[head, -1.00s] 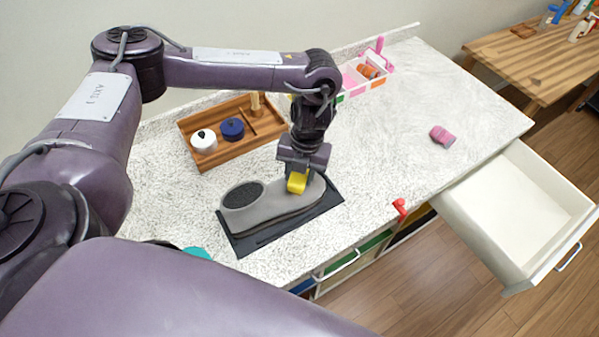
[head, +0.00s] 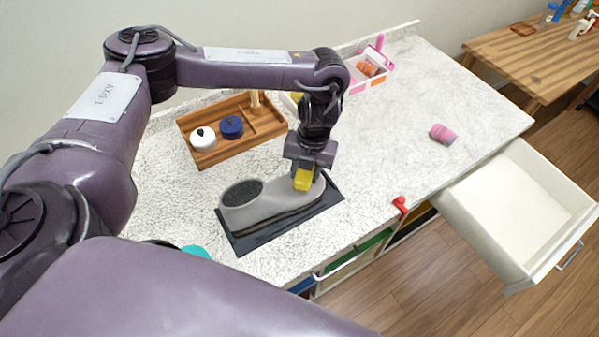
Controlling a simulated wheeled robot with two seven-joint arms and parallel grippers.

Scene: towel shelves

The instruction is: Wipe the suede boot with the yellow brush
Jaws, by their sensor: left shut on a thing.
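The grey suede boot (head: 267,207) lies on a dark mat (head: 262,238) on the counter, with its dark opening towards the left. My left gripper (head: 305,171) is above the boot's right end, shut on the yellow brush (head: 303,180). The brush is at the boot's upper surface near that end; I cannot tell whether it touches. The gripper hides part of the brush and the boot behind it. My right gripper is not in view.
A wooden tray (head: 207,160) with a white and a blue round container stands behind the boot. A pink-and-white bin (head: 378,80) is at the back. A pink item (head: 442,133) lies on the right. An open drawer (head: 572,236) juts out at the right. The counter's right half is mostly clear.

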